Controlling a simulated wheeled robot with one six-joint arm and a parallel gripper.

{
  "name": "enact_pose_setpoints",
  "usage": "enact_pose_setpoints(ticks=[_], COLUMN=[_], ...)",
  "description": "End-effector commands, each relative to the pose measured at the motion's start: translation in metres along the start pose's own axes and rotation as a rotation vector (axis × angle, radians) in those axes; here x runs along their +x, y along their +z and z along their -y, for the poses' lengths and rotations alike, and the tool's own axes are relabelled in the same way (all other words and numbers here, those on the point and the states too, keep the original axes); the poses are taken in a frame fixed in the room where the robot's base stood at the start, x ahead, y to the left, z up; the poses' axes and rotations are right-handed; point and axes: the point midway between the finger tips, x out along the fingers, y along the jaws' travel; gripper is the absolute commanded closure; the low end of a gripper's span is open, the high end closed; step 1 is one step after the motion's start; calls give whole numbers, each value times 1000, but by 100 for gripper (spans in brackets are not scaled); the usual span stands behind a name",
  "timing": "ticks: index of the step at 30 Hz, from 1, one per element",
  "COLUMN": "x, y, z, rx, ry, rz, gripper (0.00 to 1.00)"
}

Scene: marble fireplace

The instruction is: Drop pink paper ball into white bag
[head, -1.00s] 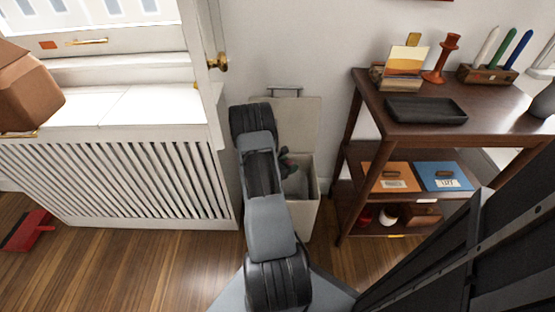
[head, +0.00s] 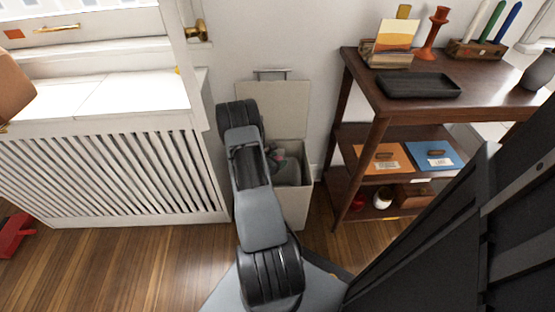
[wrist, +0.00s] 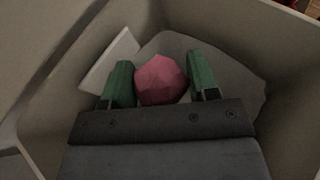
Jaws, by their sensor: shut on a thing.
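A pink faceted paper ball (wrist: 161,80) sits between the two green fingers of my gripper (wrist: 160,84) in the wrist view, and the fingers are shut on it. In the head view my gripper (head: 276,155) is at the mouth of a pale open bin (head: 293,205), mostly hidden behind my arm. A light grey, rounded shape (wrist: 232,75) lies inside the bin beyond the ball; it may be the white bag, but I cannot tell for sure. It also shows in the head view (head: 291,172).
The bin's raised lid (head: 285,108) leans by the wall. A flat white piece (wrist: 110,60) lies inside the bin. A dark wooden shelf (head: 376,140) stands to the right, and a slatted radiator cover (head: 120,175) to the left. Wooden floor (head: 120,260) is open in front.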

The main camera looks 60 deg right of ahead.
Motion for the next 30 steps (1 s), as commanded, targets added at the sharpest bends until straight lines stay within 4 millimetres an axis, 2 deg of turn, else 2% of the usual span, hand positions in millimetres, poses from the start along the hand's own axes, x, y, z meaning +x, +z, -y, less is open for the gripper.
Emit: enact_pose_setpoints(ticks=[2,3,12,24,30], x=[0,0,0,0,-6], y=[0,0,1,1,16], z=[0,0,0,0,0], rx=[0,0,0,0,2], ry=[0,0,0,0,1], rz=[0,0,0,0,0], gripper=[68,45,16,16,16])
